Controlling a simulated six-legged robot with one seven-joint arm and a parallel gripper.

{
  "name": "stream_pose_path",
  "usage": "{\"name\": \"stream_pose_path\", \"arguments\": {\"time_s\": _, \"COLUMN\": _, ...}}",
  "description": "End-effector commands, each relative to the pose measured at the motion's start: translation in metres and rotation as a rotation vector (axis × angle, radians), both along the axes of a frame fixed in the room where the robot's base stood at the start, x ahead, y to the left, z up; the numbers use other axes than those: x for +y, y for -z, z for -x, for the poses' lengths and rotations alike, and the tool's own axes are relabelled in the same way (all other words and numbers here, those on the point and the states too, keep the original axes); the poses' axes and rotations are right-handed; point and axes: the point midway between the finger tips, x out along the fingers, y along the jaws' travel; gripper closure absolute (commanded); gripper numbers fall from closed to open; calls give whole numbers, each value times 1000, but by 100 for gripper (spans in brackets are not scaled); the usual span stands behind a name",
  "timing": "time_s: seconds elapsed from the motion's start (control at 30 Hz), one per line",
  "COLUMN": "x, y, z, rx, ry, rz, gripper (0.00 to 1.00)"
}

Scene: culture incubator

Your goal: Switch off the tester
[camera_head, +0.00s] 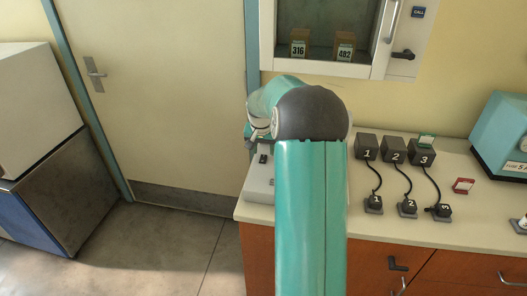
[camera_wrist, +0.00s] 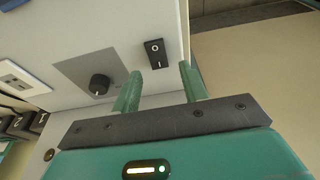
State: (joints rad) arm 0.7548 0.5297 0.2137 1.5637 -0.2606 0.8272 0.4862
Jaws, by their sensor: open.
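The tester appears to be the light grey box (camera_head: 259,189) at the left end of the counter, partly hidden behind my arm. A small black switch (camera_head: 263,159) shows on it. In the wrist view, its pale panel (camera_wrist: 85,35) fills the upper left and carries a black rocker switch (camera_wrist: 154,53) marked O and I. I cannot tell which side is pressed in. My gripper (camera_wrist: 160,72) is open and empty, its two green fingers pointing at the panel. The switch shows between and just beyond the fingertips; contact cannot be made out.
A dark knob (camera_wrist: 99,85) on a grey plate sits left of the switch. Numbered dark blocks (camera_head: 394,150) with cables stand on the counter (camera_head: 447,233) to the right, near a teal device (camera_head: 502,135). A glass-fronted cabinet (camera_head: 392,68) hangs above. The floor (camera_head: 170,250) at left is clear.

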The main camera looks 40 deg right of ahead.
Motion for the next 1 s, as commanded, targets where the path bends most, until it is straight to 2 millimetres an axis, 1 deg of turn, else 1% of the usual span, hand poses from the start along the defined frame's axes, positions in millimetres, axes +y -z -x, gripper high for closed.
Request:
{"name": "stream_pose_path", "arguments": {"time_s": 0.03, "x": 2, "y": -10, "z": 1, "rx": -4, "ry": 0, "rz": 3, "gripper": 56}}
{"name": "stream_pose_path", "arguments": {"time_s": 0.3, "x": 14, "y": -68, "z": 10, "rx": -5, "ry": -1, "rz": 4, "gripper": 56}}
{"name": "stream_pose_path", "arguments": {"time_s": 0.4, "x": 18, "y": -88, "z": 13, "rx": -4, "ry": -1, "rz": 4, "gripper": 56}}
{"name": "stream_pose_path", "arguments": {"time_s": 0.5, "x": 22, "y": -103, "z": 16, "rx": -3, "ry": -1, "rz": 3, "gripper": 56}}
{"name": "stream_pose_path", "arguments": {"time_s": 0.6, "x": 24, "y": -114, "z": 18, "rx": -3, "ry": 0, "rz": 2, "gripper": 56}}
{"name": "stream_pose_path", "arguments": {"time_s": 0.7, "x": 25, "y": -118, "z": 19, "rx": -2, "ry": 0, "rz": 1, "gripper": 56}}
{"name": "stream_pose_path", "arguments": {"time_s": 1.0, "x": 25, "y": -119, "z": 19, "rx": -1, "ry": 0, "rz": 1, "gripper": 56}}
